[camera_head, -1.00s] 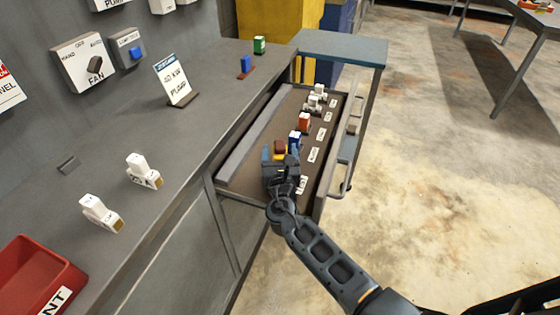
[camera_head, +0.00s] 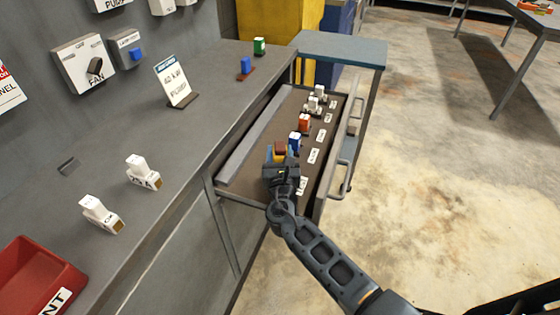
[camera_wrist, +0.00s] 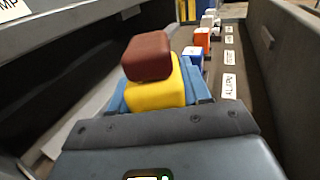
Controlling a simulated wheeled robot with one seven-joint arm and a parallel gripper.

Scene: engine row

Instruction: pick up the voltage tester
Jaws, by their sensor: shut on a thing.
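The voltage tester (camera_wrist: 156,95) appears to be the yellow block with a dark red-brown top (camera_wrist: 147,56), seen close in the wrist view. It also shows small in the head view (camera_head: 280,150). My gripper (camera_head: 281,160) is in the open drawer, at its near end, with its blue fingers on both sides of the yellow part. The gripper is shut on it. The yellow part's lower end is hidden by my gripper, so I cannot tell whether it touches the drawer floor.
The open drawer (camera_head: 262,197) holds a blue block (camera_head: 295,141), an orange block (camera_head: 305,122) and white pieces (camera_head: 315,103) in a row beyond my gripper, with labels alongside. The grey bench (camera_head: 120,205) carries two white pieces and a red bin (camera_head: 38,278).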

